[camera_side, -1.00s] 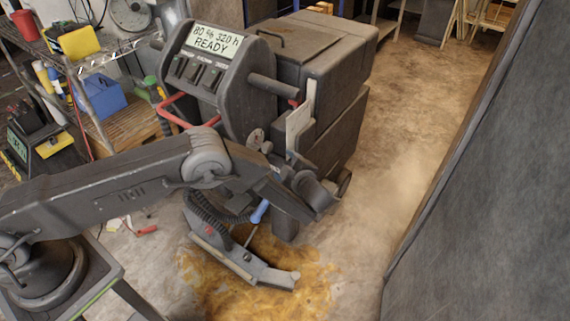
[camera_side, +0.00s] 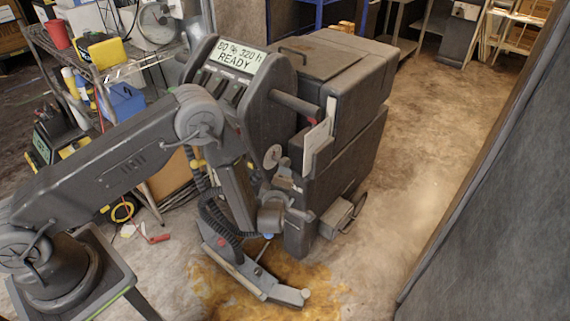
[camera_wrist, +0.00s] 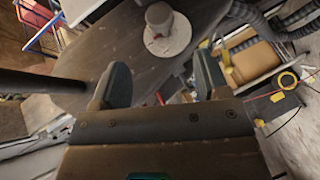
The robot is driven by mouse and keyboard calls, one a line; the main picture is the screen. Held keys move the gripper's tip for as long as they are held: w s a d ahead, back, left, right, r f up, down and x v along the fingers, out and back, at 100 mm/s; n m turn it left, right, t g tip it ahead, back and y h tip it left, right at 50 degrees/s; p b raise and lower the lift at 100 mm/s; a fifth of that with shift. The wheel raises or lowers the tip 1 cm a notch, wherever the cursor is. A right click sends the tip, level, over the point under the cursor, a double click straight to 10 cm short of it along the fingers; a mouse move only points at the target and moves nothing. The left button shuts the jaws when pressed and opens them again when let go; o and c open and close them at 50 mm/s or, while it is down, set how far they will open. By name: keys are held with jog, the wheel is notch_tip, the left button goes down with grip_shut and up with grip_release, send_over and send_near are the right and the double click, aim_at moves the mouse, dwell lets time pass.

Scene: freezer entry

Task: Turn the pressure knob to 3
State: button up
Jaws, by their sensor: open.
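The numbers on the plate are too small to read. A small pale disc (camera_side: 272,157) on the machine's side in the side view looks like the same dial. My gripper (camera_wrist: 160,82) is open and empty, with its two dark fingers apart. The knob lies beyond the fingertips, roughly in line with the gap, and no finger visibly touches it. In the side view my fingertips cannot be made out.
The dark machine (camera_side: 340,70) has a display (camera_side: 238,58) reading "80 % 320 h READY". A bar (camera_side: 297,107) sticks out of its side. A cluttered shelf (camera_side: 105,65) stands at left. A yellow-brown stain (camera_side: 225,290) covers the floor. A dark wall (camera_side: 500,200) borders the right.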

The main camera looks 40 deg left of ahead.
aim_at(286, 163)
jog(key=x, duration=1.2)
jog(key=shift+w+a+f, duration=0.1)
jog(key=shift+w+a, duration=0.15)
jog(key=shift+a, duration=0.05)
jog(key=shift+c, duration=0.3)
jog(key=c, duration=0.8)
jog(key=shift+c, duration=0.2)
jog(key=m+g, duration=0.1)
jog(key=g, duration=0.2)
jog(key=shift+h, duration=0.4)
jog(key=shift+m+g, duration=0.7)
jog(key=shift+g, duration=0.9)
jog(key=shift+h, duration=0.3)
jog(key=o, duration=0.9)
